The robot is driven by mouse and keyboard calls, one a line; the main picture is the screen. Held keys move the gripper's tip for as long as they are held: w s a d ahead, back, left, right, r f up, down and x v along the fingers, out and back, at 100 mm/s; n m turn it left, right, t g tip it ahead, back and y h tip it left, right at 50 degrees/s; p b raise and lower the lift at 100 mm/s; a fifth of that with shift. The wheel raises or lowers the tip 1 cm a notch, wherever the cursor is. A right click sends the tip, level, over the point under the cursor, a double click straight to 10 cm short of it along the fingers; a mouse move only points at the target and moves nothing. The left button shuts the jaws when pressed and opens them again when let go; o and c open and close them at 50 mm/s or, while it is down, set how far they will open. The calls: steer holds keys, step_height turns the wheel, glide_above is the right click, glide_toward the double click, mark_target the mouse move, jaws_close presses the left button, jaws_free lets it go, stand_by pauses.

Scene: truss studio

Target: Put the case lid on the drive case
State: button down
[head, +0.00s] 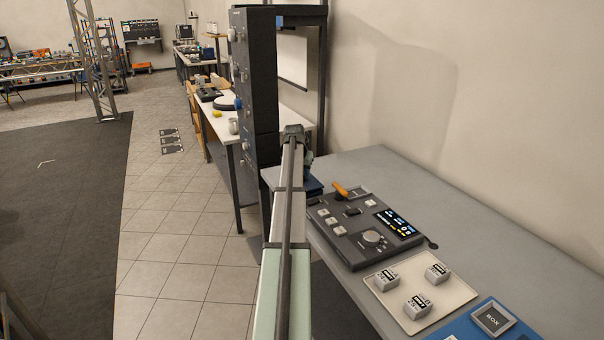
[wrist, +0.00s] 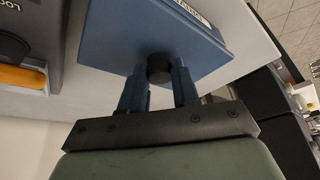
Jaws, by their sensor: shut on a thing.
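In the wrist view my gripper (wrist: 159,78) has its two blue fingers shut on the round black knob (wrist: 160,67) of a blue lid (wrist: 115,40), which appears to be the case lid. Beyond the lid's edge is a blue side with a white label (wrist: 194,12), perhaps the drive case. I cannot tell whether the lid rests on it or is held just above it. In the head view a dark blue block (head: 314,187) shows at the far end of the grey table, partly hidden by my arm. My fingers are mostly hidden there.
A dark control panel (head: 350,248) with an orange lever (head: 341,189) lies close beside the blue block. Nearer are a beige tray (head: 450,313) with three small blocks and a blue mat (head: 462,330) with a framed label. The table's wall side (head: 480,240) is clear.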

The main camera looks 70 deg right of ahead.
steer(key=shift+f, duration=0.55)
steer(key=c, duration=1.1)
jaws_free()
steer(key=v, duration=1.1)
stand_by(0.3)
